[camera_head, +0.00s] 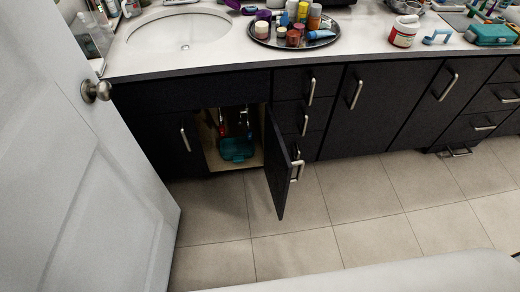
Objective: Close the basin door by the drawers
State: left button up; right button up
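The basin door (278,165) is a dark cabinet door under the sink, next to the stacked drawers (292,112). It stands open and swings out toward the room, hinged on its right side beside the drawers. A metal handle (298,171) shows near it. The open cabinet (212,155) shows a light wooden inside with a teal container (236,149) and a red item in it. The other basin door (165,140), on the left, looks closed. Neither of my grippers is in view.
A white room door (85,180) with a round knob (97,91) fills the left side. The counter holds a sink (180,30) and a tray (330,40) of bottles. A pale rounded surface (400,275) lies along the bottom right. The tiled floor (350,200) before the cabinets is clear.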

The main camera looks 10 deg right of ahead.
aim_at(278, 166)
jog(key=i+l+u, duration=0.15)
jog(key=l+u, duration=0.25)
jog(key=l, duration=0.7)
jog(key=l+u, duration=0.45)
jog(key=l, duration=0.6)
